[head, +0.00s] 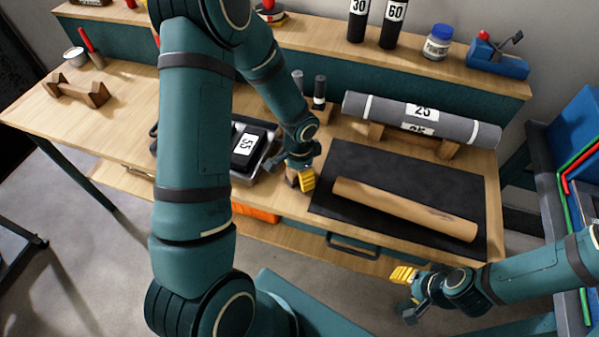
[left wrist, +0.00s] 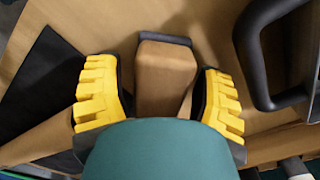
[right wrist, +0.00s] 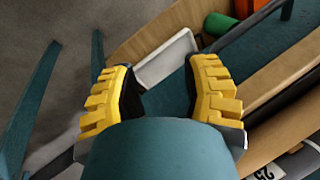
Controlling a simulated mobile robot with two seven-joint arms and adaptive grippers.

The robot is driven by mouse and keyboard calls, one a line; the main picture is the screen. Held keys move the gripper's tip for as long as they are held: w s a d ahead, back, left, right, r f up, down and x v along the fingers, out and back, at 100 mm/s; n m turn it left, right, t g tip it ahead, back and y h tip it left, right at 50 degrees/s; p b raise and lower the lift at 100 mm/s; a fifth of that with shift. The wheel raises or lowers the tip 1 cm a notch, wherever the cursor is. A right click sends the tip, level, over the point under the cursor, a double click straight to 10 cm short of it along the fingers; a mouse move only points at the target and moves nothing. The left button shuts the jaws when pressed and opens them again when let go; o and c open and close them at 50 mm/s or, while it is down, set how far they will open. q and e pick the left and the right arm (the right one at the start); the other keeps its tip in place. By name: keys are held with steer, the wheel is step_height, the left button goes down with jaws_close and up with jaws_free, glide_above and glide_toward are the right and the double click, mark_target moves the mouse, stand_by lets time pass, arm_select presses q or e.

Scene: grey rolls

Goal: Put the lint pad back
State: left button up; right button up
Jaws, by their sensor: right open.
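A small wooden block with a dark edge, which looks like the lint pad (left wrist: 165,75), is between the fingers of my left gripper (left wrist: 158,90) in the left wrist view. The fingers stand wide on both sides of it, and I see no clear grip. In the head view the left gripper (head: 301,178) is low over the bench front, between the metal tray and the dark mat, and mostly hides the block (head: 292,174). My right gripper (head: 405,290) is open and empty in front of the bench; it also shows in the right wrist view (right wrist: 160,75).
A brown roll (head: 405,209) lies on the dark mat (head: 350,160). A grey roll (head: 385,117) labelled 25 rests on wooden cradles behind. A black piece labelled 55 (head: 245,148) lies in the metal tray (head: 268,162). A drawer handle (head: 352,247) juts from the bench front.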

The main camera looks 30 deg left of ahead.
arm_select(q)
steer(key=shift+r, duration=0.1)
steer(key=shift+r+p, duration=0.2)
steer(key=shift+p, duration=0.1)
step_height(320, 180, up, 12)
steer(key=p, duration=0.2)
steer(key=shift+s+f, duration=0.1)
steer(key=shift+f, duration=0.05)
stand_by(0.6)
